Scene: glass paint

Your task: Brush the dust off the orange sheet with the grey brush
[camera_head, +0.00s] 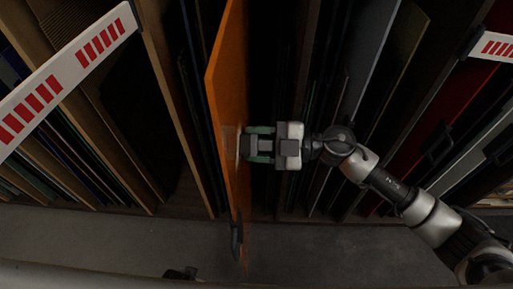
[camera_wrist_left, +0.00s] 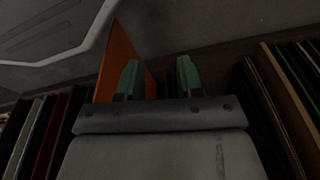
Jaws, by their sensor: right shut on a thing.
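The orange sheet (camera_head: 228,75) stands upright on edge among other sheets in the rack, its face turned to the right. A pale, dusty patch (camera_head: 230,143) shows on that face at mid-height. My right gripper (camera_head: 258,146) is beside the patch, shut on the grey brush (camera_head: 247,146). The brush is mostly hidden between the green fingers, and its front end is at or very near the sheet; contact is hard to tell. In the left wrist view, my left gripper (camera_wrist_left: 158,76) is open and empty, with the orange sheet (camera_wrist_left: 113,62) beyond its fingers.
Several dark and coloured sheets stand in slots on both sides, including a red one (camera_head: 428,112) at the right. A dark handle (camera_head: 237,240) sits at the orange sheet's lower edge. White rails with red marks (camera_head: 62,80) cross the upper corners. Grey floor (camera_head: 100,235) lies in front.

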